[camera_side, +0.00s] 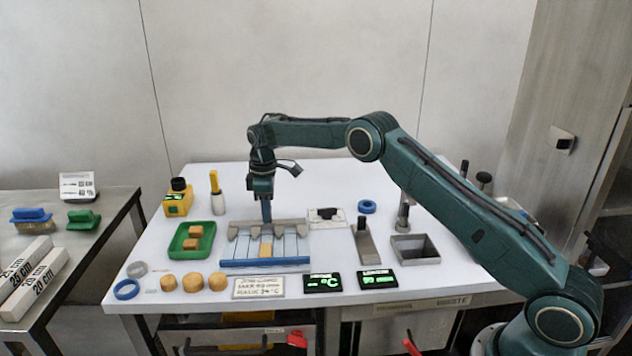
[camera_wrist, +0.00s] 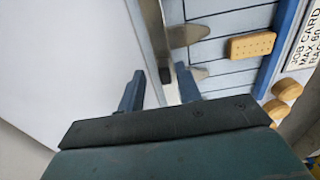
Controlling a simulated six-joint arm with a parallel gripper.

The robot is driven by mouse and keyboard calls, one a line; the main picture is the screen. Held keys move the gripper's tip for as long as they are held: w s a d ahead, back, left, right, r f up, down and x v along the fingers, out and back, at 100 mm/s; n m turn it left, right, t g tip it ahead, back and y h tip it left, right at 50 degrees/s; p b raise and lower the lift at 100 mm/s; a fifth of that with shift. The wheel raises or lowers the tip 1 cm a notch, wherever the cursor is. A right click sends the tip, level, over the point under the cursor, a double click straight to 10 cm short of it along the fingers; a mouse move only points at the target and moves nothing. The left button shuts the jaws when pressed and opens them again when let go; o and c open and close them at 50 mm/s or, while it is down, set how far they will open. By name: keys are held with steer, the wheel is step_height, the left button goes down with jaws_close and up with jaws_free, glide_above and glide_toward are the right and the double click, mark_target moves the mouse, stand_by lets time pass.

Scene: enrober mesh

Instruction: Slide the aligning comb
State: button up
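The aligning comb (camera_side: 290,227) is a grey bar with pointed teeth, lying across the back of a slatted grey mesh (camera_side: 290,249) with a blue front rail (camera_side: 265,264). The comb's teeth also show in the wrist view (camera_wrist: 188,34), with a small dark block (camera_wrist: 165,76) on the bar. A tan piece (camera_side: 266,249) lies on the mesh in front of the comb. My gripper (camera_side: 267,219) points down at the comb's middle. In the wrist view its two blue fingers (camera_wrist: 160,88) stand apart on either side of the dark block. I cannot tell whether they touch it.
A green tray (camera_side: 181,253) with tan pieces stands left of the mesh; several more lie in front of it. A job card (camera_side: 259,287) and two displays (camera_side: 323,283) line the front. A metal stand (camera_side: 364,244) and an open square bin (camera_side: 415,249) are at right.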

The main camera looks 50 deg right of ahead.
step_height(320, 180, up, 14)
steer(key=shift+f, duration=0.15)
stand_by(0.9)
steer(key=shift+s, duration=0.1)
stand_by(0.3)
